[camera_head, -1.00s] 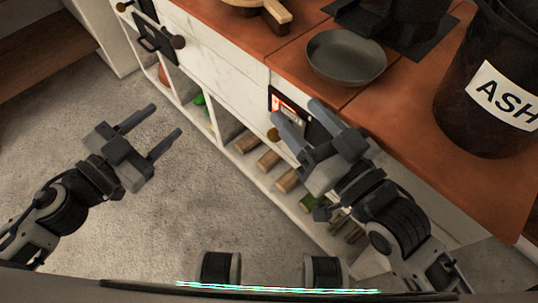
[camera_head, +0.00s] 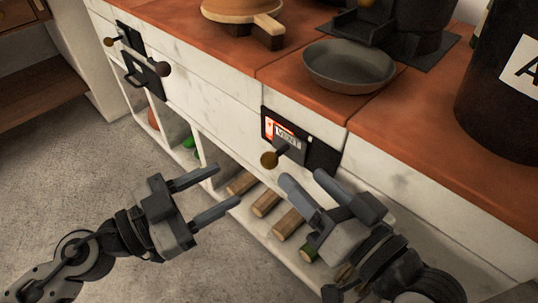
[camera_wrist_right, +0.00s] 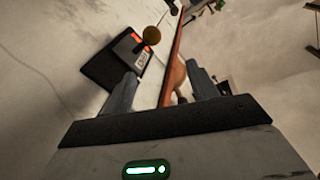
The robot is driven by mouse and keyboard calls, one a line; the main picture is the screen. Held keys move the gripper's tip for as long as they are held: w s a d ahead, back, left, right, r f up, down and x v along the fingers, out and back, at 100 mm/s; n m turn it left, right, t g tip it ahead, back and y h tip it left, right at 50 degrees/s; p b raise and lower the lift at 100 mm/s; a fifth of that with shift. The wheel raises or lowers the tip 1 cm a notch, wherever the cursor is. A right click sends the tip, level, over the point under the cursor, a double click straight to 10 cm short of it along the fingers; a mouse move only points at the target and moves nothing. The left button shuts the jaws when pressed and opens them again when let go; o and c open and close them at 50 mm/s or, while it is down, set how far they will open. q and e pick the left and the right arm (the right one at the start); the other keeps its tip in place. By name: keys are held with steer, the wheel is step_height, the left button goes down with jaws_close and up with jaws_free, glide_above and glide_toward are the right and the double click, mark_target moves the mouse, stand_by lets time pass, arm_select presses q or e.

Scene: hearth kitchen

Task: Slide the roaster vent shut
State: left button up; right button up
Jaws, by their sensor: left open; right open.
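The roaster vent (camera_head: 298,143) is a dark plate set in the white marble cabinet front, with a red patch and a label reading VENT. Its knob (camera_head: 269,160) is a brownish ball on a short stem, at the plate's left part. The vent also shows in the right wrist view (camera_wrist_right: 112,66), with its ball knob (camera_wrist_right: 151,35) sticking out. My right gripper (camera_head: 308,182) is open and empty, just below and in front of the vent, apart from the knob. My left gripper (camera_head: 228,188) is open and empty, lower left of the vent, in front of the cabinet.
A grey dish (camera_head: 348,68) and a dark ash bucket (camera_head: 500,100) stand on the red-brown countertop (camera_head: 400,128). A wooden-handled pan (camera_head: 243,14) stands farther back. Logs (camera_head: 266,202) lie in the shelf below. Another dark plate with knobs (camera_head: 140,65) is at left. Floor at left is clear.

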mark_target(269, 160)
arm_select(q)
steer(key=p+x, duration=0.1)
steer(key=x, duration=0.9)
steer(key=shift+w+d+p, duration=0.2)
steer(key=shift+d+p, duration=0.1)
steer(key=shift+p, duration=0.1)
